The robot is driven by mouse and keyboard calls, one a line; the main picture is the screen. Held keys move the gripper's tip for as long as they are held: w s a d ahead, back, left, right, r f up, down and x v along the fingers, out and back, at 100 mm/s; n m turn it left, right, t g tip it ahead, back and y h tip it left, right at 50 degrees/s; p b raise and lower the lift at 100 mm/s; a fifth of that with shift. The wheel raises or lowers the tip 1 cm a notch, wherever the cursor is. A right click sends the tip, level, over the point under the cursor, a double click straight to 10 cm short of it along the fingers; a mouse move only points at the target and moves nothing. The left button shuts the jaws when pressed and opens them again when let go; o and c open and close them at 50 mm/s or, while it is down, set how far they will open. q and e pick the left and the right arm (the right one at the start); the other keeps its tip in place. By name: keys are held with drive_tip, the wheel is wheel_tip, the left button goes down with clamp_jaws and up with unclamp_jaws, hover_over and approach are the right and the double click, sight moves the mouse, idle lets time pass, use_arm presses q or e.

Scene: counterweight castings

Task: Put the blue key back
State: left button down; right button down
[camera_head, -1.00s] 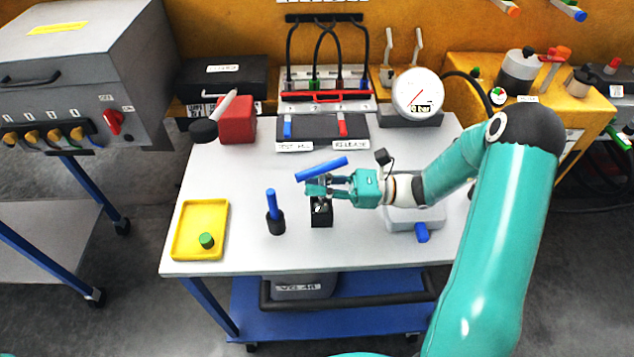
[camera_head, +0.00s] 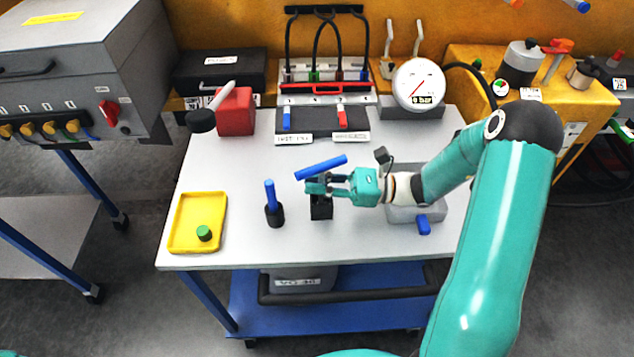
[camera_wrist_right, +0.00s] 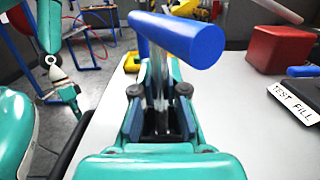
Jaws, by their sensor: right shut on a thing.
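The blue key is a T-shape with a blue crossbar (camera_head: 321,167) and a metal shaft. My right gripper (camera_head: 318,186) is shut on it, with the crossbar above the fingers. In the right wrist view the crossbar (camera_wrist_right: 180,38) is large and the shaft (camera_wrist_right: 159,88) runs down between the fingers (camera_wrist_right: 160,105). A small black block (camera_head: 321,209) stands on the table directly below the gripper. The gripper hides the block's top and the shaft's lower end, so I cannot tell whether the shaft is in the block.
A blue rod stands in a black cup (camera_head: 274,217) left of the block. A yellow tray (camera_head: 182,238) holds a green piece. A grey box with a blue handle (camera_head: 423,225) is at right. A panel (camera_head: 322,121), a gauge (camera_head: 418,84) and a red block (camera_head: 236,112) stand behind.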

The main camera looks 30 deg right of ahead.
drive_tip(key=shift+f+b, duration=0.3)
drive_tip(key=shift+f, duration=0.15)
drive_tip(key=c, duration=1.3)
unclamp_jaws()
drive_tip(key=shift+o, duration=0.8)
drive_tip(key=shift+a+f, duration=0.1)
drive_tip(key=shift+f, duration=0.05)
drive_tip(key=shift+s, duration=0.1)
